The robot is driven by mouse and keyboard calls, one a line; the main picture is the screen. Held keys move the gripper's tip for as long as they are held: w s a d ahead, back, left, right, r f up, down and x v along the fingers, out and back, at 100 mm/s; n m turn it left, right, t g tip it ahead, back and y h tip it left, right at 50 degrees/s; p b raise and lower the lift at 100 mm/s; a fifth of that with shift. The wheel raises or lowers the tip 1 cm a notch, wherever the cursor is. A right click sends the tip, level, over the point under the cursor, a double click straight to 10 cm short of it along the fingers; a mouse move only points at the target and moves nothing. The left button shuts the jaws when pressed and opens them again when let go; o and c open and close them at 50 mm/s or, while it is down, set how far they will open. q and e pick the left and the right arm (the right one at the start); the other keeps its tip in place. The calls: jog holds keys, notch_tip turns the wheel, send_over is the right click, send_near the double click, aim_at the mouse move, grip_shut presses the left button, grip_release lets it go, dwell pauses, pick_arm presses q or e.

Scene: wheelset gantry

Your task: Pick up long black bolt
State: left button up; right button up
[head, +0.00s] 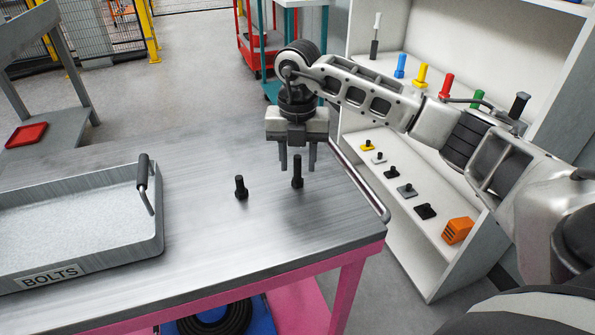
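A long black bolt (297,174) stands upright on the metal tabletop (215,240), near the table's right end. A shorter black bolt (241,188) stands upright to its left. My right gripper (298,167) points straight down over the long bolt, with its two fingers apart. In the picture the bolt's upper part shows between the fingertips, with a gap on both sides. I cannot tell how deep it sits between them. My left gripper is not in view.
A grey tray (85,250) labelled BOLTS, with a black-gripped handle, sits on the table's left. A bent metal rail (360,183) runs along the right edge. White shelves (400,225) to the right hold several coloured bolts and small parts. The front middle tabletop is clear.

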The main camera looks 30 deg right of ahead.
notch_tip(320, 180, down, 2)
jog(key=shift+f, duration=0.1)
grip_shut()
